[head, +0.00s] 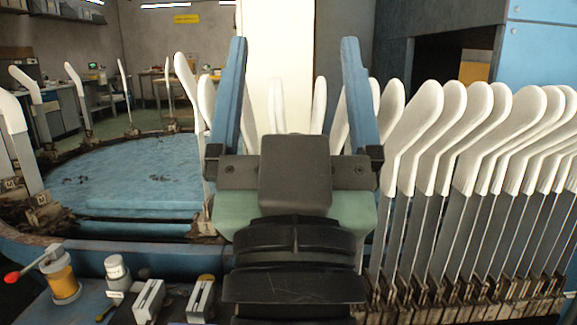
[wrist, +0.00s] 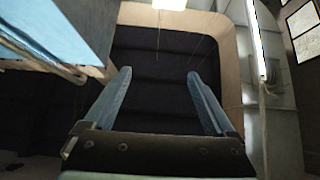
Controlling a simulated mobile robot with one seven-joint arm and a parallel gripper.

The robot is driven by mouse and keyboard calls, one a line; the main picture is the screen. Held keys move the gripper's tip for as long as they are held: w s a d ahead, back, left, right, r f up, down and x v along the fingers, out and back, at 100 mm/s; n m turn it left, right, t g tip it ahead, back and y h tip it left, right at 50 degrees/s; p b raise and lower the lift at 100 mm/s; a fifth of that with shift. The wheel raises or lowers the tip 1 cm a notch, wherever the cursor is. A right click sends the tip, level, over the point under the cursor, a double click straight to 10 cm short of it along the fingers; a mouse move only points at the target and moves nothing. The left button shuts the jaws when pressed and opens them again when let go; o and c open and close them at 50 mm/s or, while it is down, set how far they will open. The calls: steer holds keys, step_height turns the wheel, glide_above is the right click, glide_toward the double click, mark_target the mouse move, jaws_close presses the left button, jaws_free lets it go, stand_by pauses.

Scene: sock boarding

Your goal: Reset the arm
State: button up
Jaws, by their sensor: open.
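My gripper (head: 295,62) is in the middle of the head view, pointing up and away, with its two blue fingers wide apart. Nothing is held between them. In the wrist view the gripper (wrist: 157,82) also shows open and empty, in front of a dark recess with a pale curved rim. Several white socks (head: 520,130) sit on flat grey boards in a dense row at the right of the head view. A few more white-topped boards show behind and between the fingers; the gripper and arm hide parts of them.
A round blue table (head: 130,175) lies at the left, with white-topped boards (head: 78,90) standing around its edge. A control panel with a red-knobbed lever (head: 30,268) and switches (head: 150,298) is at the lower left. A blue cabinet (head: 540,60) stands at the upper right.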

steer(key=s+r+p, duration=0.2)
steer(key=r+p, duration=1.7)
steer(key=r, duration=0.2)
steer(key=s+r+p, duration=0.1)
steer(key=r+p, duration=1.8)
steer(key=r, duration=0.2)
steer(key=shift+s+a+r+t, duration=0.25)
steer(key=shift+s+r+t, duration=0.15)
